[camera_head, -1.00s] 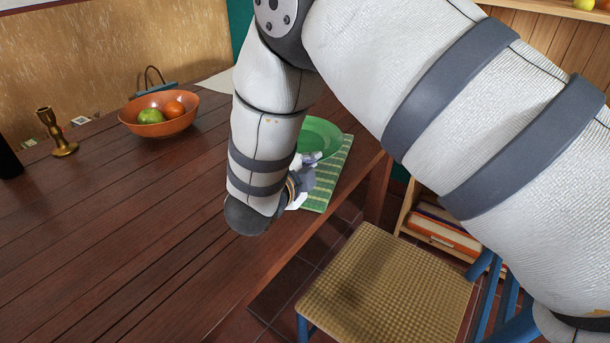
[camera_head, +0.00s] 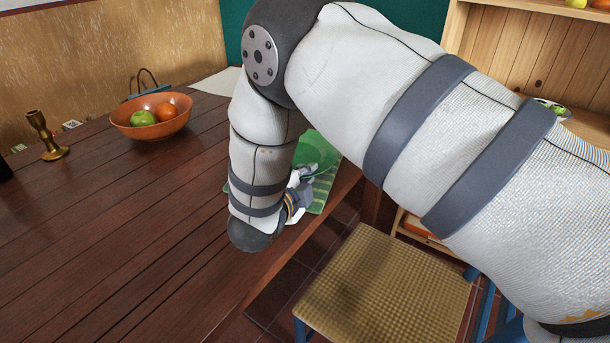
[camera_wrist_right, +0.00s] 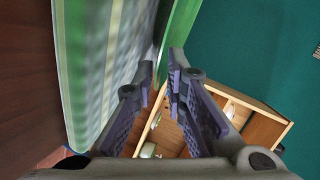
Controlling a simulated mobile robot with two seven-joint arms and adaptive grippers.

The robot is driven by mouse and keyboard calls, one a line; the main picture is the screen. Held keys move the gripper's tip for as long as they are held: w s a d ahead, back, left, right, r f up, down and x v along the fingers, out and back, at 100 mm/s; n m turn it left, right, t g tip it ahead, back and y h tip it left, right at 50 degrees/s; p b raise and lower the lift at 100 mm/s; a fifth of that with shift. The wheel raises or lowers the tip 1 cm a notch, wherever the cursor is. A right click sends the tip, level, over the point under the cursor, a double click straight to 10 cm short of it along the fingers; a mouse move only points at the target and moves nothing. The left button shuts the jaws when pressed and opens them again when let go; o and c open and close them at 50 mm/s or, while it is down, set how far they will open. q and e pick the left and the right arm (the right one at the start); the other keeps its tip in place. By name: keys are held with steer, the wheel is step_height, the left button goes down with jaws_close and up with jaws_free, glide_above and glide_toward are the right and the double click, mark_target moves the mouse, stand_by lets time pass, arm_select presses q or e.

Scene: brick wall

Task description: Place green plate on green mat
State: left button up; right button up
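The green plate (camera_head: 316,152) is partly hidden behind my right arm in the head view, above or on the green striped mat (camera_head: 321,193) at the table's right edge. I cannot tell whether plate and mat touch. My right gripper (camera_head: 301,189) is at the plate's near side. In the right wrist view, the plate (camera_wrist_right: 181,32) shows nearly edge-on, its rim between the close-set fingertips of the gripper (camera_wrist_right: 161,66). The mat's striped surface (camera_wrist_right: 108,60) lies left of it. The gripper appears shut on the rim. My left gripper is out of view.
An orange bowl (camera_head: 152,130) with fruit and a brass candlestick (camera_head: 46,137) stand on the wooden table (camera_head: 120,220), left of my arm. A woven-seat chair (camera_head: 385,285) stands beside the table's right edge. A wooden shelf (camera_head: 500,45) is behind. The table's near part is clear.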

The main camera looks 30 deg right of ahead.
steer(key=shift+s+a+r, duration=0.15)
steer(key=shift+a+r, duration=0.1)
steer(key=shift+r, duration=0.05)
steer(key=p+v, duration=0.1)
steer(key=v, duration=1)
steer(key=shift+s+a, duration=0.1)
steer(key=shift+a, duration=0.05)
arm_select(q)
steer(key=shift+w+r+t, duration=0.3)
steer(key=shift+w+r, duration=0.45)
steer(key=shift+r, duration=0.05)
